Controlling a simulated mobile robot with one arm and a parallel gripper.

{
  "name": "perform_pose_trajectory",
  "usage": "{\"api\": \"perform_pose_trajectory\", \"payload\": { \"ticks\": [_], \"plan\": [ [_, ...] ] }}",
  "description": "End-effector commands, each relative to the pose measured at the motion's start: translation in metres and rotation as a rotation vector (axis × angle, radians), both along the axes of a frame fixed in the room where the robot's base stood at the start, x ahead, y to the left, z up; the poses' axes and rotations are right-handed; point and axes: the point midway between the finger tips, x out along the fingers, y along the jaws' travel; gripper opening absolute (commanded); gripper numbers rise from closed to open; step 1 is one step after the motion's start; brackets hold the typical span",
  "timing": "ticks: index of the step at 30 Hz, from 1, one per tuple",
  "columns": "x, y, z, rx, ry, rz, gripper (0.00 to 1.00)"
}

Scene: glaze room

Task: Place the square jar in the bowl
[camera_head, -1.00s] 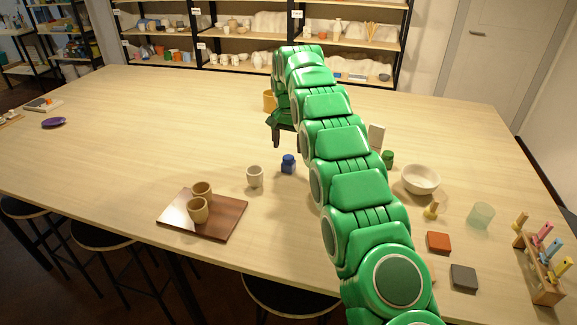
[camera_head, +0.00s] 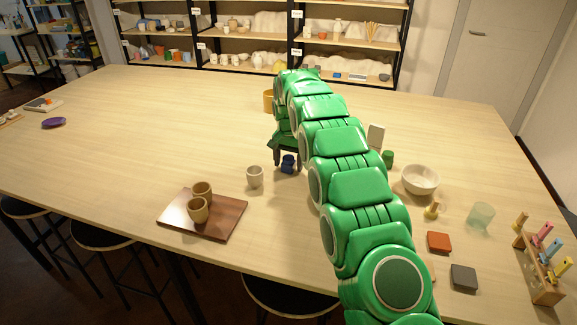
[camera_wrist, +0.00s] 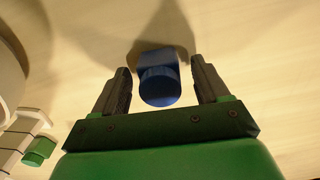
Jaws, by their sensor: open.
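A small blue square jar (camera_head: 288,164) with a round lid stands on the table, left of my arm. In the wrist view the blue jar (camera_wrist: 158,78) lies between the two dark fingers of my gripper (camera_wrist: 160,88). The fingers are apart, with a gap on each side of the jar. In the head view my gripper (camera_head: 287,160) is down around the jar and partly hides it. The white bowl (camera_head: 420,179) stands right of my arm, and nothing shows inside it.
A beige cup (camera_head: 255,177) stands just left of the jar. A brown tray (camera_head: 222,222) holds two tan cups. Around the bowl are a green jar (camera_head: 388,158), a stamp (camera_head: 432,211), a glass (camera_head: 481,215) and a tool rack (camera_head: 540,270).

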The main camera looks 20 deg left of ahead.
Motion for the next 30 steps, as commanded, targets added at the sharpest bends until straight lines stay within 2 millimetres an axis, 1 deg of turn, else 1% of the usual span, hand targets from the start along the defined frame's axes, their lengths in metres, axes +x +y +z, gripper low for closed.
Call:
{"api": "perform_pose_trajectory", "payload": {
  "ticks": [4, 5, 18, 25, 30],
  "plan": [
    [0.000, 0.000, 0.001, 0.000, 0.000, 0.000, 0.74],
    [0.000, 0.000, 0.000, 0.000, 0.000, 0.000, 0.71],
    [0.000, 0.000, 0.001, 0.000, 0.000, 0.000, 0.05],
    [0.000, 0.000, 0.002, 0.000, 0.000, 0.000, 0.04],
    [0.000, 0.000, 0.011, 0.000, 0.000, 0.000, 0.05]
  ]
}}
